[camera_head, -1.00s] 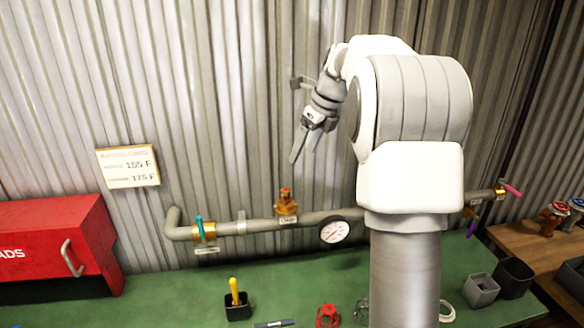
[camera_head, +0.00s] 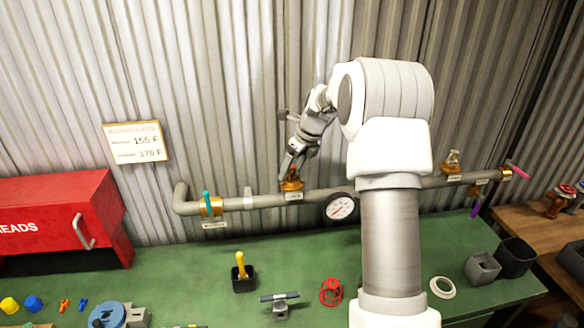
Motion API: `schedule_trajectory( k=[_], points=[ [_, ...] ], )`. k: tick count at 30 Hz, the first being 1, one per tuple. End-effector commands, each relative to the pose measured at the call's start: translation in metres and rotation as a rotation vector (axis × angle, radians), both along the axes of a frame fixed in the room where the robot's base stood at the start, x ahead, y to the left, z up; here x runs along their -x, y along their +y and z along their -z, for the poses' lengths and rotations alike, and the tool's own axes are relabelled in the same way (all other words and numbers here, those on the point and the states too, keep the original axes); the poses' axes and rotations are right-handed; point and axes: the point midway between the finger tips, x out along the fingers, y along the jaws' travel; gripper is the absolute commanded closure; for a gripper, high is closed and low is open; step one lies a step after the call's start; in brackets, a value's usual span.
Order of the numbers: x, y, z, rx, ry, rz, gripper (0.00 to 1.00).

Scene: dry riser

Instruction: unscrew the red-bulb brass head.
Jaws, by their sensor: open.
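The brass head (camera_head: 291,183) stands upright on the grey pipe (camera_head: 255,201) along the wall, above a small label. Its red tip, plain a second ago, is now hidden by my gripper (camera_head: 290,168). My gripper points down with its fingers at the top of the head, one finger on its left side. The fingers are open; whether they touch the head I cannot tell.
A teal-handled valve (camera_head: 208,203) and a round gauge (camera_head: 340,208) flank the head on the pipe. Another brass fitting (camera_head: 452,162) sits farther right. A red cabinet (camera_head: 60,225) stands left.

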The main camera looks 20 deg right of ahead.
Motion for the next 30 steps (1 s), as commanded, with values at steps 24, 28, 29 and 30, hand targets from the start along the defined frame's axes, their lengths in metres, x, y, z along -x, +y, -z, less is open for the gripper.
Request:
schedule_trajectory(
  k=[24, 28, 29, 30],
  points=[
    [-0.0009, 0.0005, 0.0021, 0.0, 0.0, 0.0, 1.0],
    [-0.0008, 0.0003, 0.0019, 0.001, 0.0, -0.002, 1.0],
    [-0.0009, 0.0002, 0.0016, 0.0, 0.0, -0.006, 1.0],
    [-0.0009, 0.0, 0.001, 0.0, 0.0, -0.021, 1.0]
  ],
)
